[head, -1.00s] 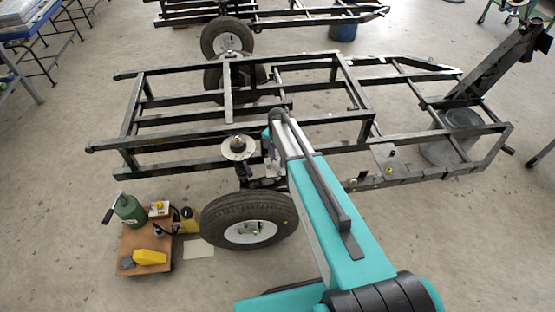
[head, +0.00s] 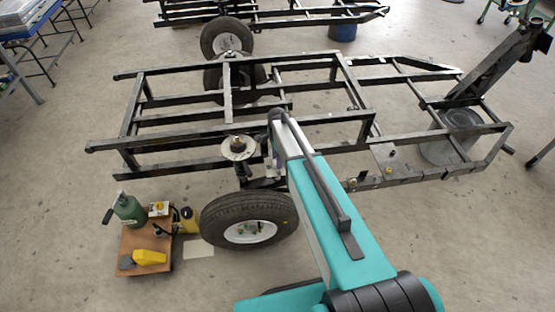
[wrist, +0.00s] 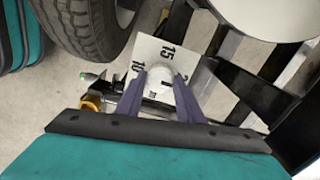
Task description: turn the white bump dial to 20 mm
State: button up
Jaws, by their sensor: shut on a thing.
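The white bump dial (wrist: 160,84) is in the wrist view, a small white knob in front of a pale scale plate (wrist: 148,47). The plate reads 10 at left and 15 at the top, with part of a further number at its right edge. My gripper (wrist: 162,74) has its two purple fingers on either side of the knob and is shut on it. I cannot make out a pointer mark on the knob.
A tyre (head: 249,221) and the black frame (head: 180,137) are close around my arm. A round spring mount (head: 238,148) stands to its left. A wooden board (head: 146,248) with a green jack (head: 129,209) and yellow items lies at lower left. Open floor surrounds these.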

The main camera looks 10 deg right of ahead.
jog(key=shift+s, duration=0.1)
jog(key=o, duration=1.1)
jog(key=shift+r, duration=0.15)
notch_tip(320, 180, up, 14)
jog(key=shift+f, duration=0.2)
dwell(0.5)
